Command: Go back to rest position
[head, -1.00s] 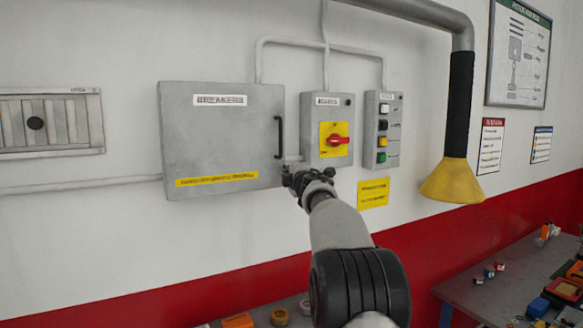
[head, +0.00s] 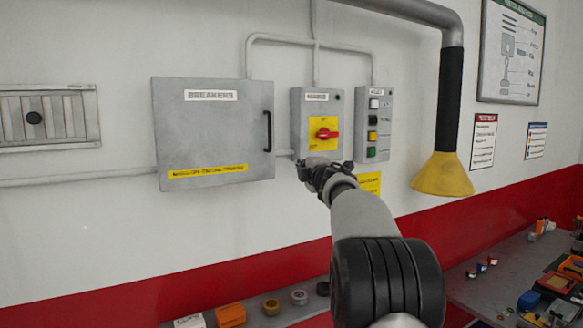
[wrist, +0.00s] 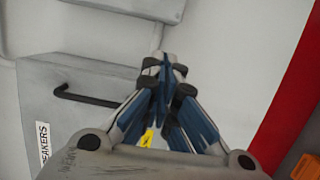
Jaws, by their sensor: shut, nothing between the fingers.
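My gripper (head: 318,172) is in front of the wall, just below the grey switch box (head: 297,122) with the red rotary switch (head: 327,134). In the wrist view my gripper (wrist: 165,68) has its fingers together with nothing between them. The grey breaker box (head: 212,130) is left of my gripper, its door closed, with a black handle (head: 267,132) on its right side. The handle also shows in the wrist view (wrist: 85,97), apart from the fingers.
A push-button box (head: 373,145) is right of the switch box. A yellow-ended hose (head: 443,174) hangs further right. A bench (head: 500,262) with small parts stands at lower right. A shelf (head: 262,319) with several small items runs below the arm.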

